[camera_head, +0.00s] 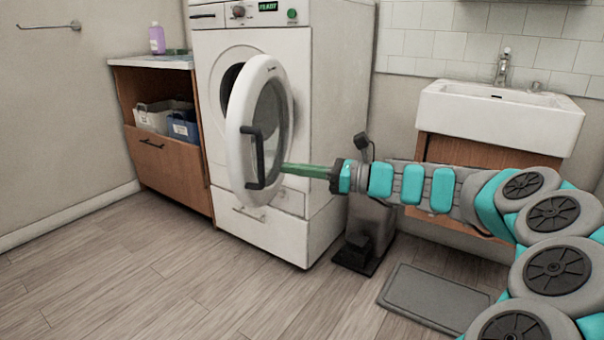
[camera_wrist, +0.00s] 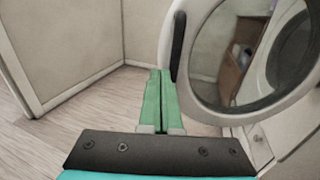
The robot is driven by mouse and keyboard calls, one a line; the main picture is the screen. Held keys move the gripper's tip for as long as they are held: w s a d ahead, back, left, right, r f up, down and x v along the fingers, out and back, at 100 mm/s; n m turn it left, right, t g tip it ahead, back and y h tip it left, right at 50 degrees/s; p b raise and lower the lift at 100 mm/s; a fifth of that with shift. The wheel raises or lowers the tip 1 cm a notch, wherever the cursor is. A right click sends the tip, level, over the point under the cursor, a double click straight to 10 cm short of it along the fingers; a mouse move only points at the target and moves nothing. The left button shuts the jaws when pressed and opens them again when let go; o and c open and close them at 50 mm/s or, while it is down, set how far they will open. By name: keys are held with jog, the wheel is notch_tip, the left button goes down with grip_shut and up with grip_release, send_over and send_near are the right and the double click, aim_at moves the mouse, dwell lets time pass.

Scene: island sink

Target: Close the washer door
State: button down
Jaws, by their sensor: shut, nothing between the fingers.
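The white washer (camera_head: 320,110) stands with its round door (camera_head: 238,130) swung open toward the viewer. The door has a white rim, a glass middle and a dark bar handle (camera_head: 258,158). My gripper (camera_head: 288,168) reaches in from the right, its green fingers ending at the door's right edge in the head view. In the wrist view, the shut, empty fingers (camera_wrist: 160,72) lie just left of the door rim (camera_wrist: 205,112), close to the dark handle (camera_wrist: 178,46). I cannot tell whether they touch the door.
A wooden cabinet (camera_head: 174,165) with bins stands left of the washer. A white sink (camera_head: 500,112) is at the right. A pedal bin (camera_head: 368,225) and a grey mat (camera_head: 435,297) lie below my arm. The floor (camera_head: 160,285) in front is clear.

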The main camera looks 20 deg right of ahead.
aim_at(241, 162)
jog(key=x, duration=0.9)
jog(key=shift+w+a+b, duration=0.1)
jog(key=shift+a+b, duration=0.15)
jog(key=shift+b, duration=0.15)
jog(key=shift+w+a, duration=0.1)
